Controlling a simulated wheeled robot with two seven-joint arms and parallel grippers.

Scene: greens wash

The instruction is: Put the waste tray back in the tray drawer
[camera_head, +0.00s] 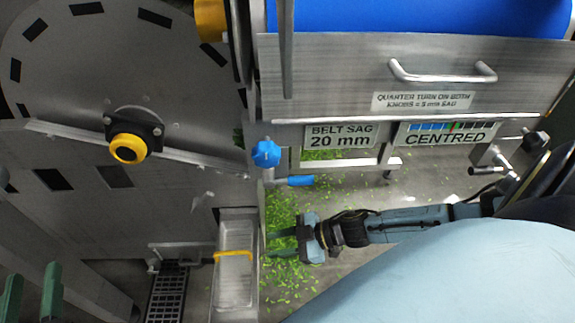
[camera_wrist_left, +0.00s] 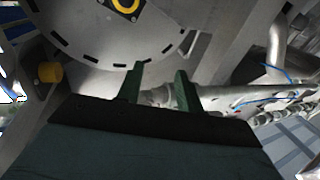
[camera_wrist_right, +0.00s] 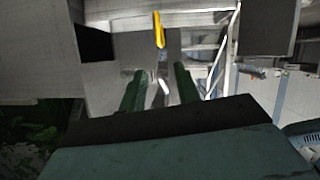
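The waste tray appears to be the narrow metal tray (camera_head: 235,292) with a yellow handle (camera_head: 233,254), low in the middle of the head view. In the right wrist view the yellow handle (camera_wrist_right: 158,30) is ahead of and above the fingertips. I cannot tell the tray drawer apart from the metalwork around it. My right gripper (camera_head: 280,243) is open and empty, just right of the tray, its fingers pointing left towards it and apart from the handle. My left gripper (camera_head: 32,290) is open and empty at the lower left; its spread fingers show in the left wrist view (camera_wrist_left: 158,85).
Green scraps (camera_head: 285,205) litter the floor around the right gripper. A large metal drum (camera_head: 75,75) with a yellow-capped hub stands at left. A floor drain (camera_head: 168,290) lies left of the tray. A blue knob (camera_head: 266,153) and a handled panel (camera_head: 440,75) are above.

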